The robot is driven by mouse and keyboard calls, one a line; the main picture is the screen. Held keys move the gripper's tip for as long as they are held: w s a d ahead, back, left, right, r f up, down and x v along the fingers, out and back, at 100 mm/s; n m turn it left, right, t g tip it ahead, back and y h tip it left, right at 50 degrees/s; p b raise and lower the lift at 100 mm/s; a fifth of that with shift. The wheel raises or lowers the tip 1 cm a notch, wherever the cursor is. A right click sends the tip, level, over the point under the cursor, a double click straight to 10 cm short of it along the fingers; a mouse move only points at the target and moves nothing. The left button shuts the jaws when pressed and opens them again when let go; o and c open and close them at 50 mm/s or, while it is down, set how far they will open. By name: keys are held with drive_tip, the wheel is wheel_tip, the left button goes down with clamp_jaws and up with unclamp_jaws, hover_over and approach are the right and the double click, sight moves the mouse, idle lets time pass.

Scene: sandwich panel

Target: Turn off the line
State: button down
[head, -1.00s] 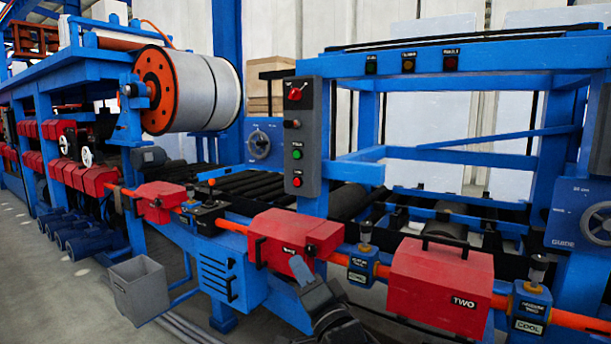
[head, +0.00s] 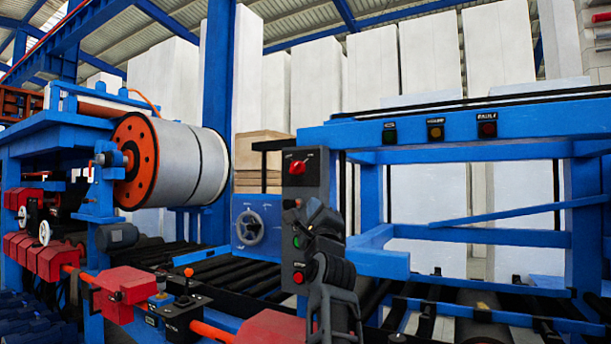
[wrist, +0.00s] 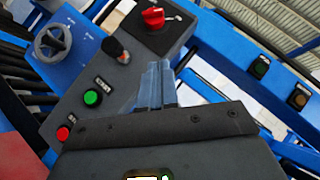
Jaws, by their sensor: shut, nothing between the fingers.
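A grey control panel (head: 305,170) stands upright on the blue frame. A red rotary switch (head: 298,167) is at its top; it also shows in the wrist view (wrist: 153,17). Below are an orange-tipped knob (wrist: 116,50), a green button (wrist: 92,98) and a red button (wrist: 63,133). In the head view my gripper (head: 292,205) is in front of the panel and partly covers its middle. In the wrist view my gripper (wrist: 158,72) is shut and empty, its tips below the red switch and right of the knob. Contact with the panel cannot be told.
A blue handwheel box (head: 255,228) is left of the panel. Three indicator lamps (head: 436,130) sit on the blue beam at right. Red covers (head: 122,286) and a small joystick box (head: 187,297) are low at left. A large roll (head: 185,165) hangs behind.

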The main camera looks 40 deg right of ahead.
drive_tip(key=shift+w+d+r+m, duration=0.3)
drive_tip(key=shift+w+d+r, duration=0.1)
drive_tip(key=shift+d+r, duration=0.15)
drive_tip(key=p, duration=0.2)
approach(301, 165)
drive_tip(key=d, duration=0.1)
drive_tip(key=w+d, duration=0.1)
drive_tip(key=d, duration=0.2)
drive_tip(key=shift+w+r, duration=0.15)
drive_tip(key=shift+w, duration=0.2)
drive_tip(key=shift+w+a+r+p, duration=0.3)
drive_tip(key=shift+w+a+r, duration=0.2)
drive_tip(key=shift+w+r, duration=0.8)
